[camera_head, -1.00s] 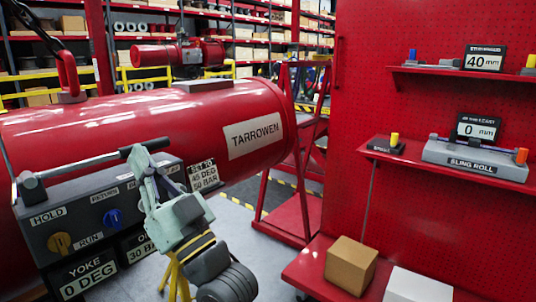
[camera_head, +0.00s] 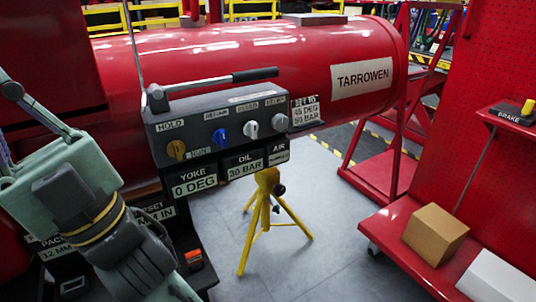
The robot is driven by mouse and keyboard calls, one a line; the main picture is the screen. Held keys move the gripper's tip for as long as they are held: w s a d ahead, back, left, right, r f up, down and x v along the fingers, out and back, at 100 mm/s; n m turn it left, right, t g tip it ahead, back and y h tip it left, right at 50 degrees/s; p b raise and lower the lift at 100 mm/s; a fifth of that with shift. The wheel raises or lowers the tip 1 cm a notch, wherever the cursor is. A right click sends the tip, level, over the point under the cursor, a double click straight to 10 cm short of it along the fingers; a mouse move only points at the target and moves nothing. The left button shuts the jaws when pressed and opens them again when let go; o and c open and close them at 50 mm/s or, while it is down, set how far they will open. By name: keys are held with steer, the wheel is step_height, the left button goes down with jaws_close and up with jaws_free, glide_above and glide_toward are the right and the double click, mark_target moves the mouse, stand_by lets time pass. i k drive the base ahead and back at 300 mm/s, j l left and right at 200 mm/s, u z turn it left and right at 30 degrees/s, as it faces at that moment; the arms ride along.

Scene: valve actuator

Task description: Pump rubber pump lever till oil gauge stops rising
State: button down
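The pump lever, with a grey metal rod and black rubber grip (camera_head: 255,75), lies almost level along the top of the dark control box (camera_head: 215,108). Its pivot is at the box's left end. The oil gauge (camera_head: 243,168) under the box reads 30 BAR. A sign (camera_head: 305,112) at the right reads 45 DEG and 50 BAR. The yoke gauge (camera_head: 194,186) reads 0 DEG. My arm fills the lower left, well left of the lever grip. My gripper's fingers cannot be made out in the head view.
A red shelf with a cardboard box (camera_head: 435,236) is at the right. Floor between is clear.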

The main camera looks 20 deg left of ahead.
mark_target(246, 76)
steer(key=k+j, duration=0.1)
steer(key=j, duration=0.45)
steer(key=k+j, duration=0.1)
steer(key=j, duration=1)
steer(key=k+z, duration=0.05)
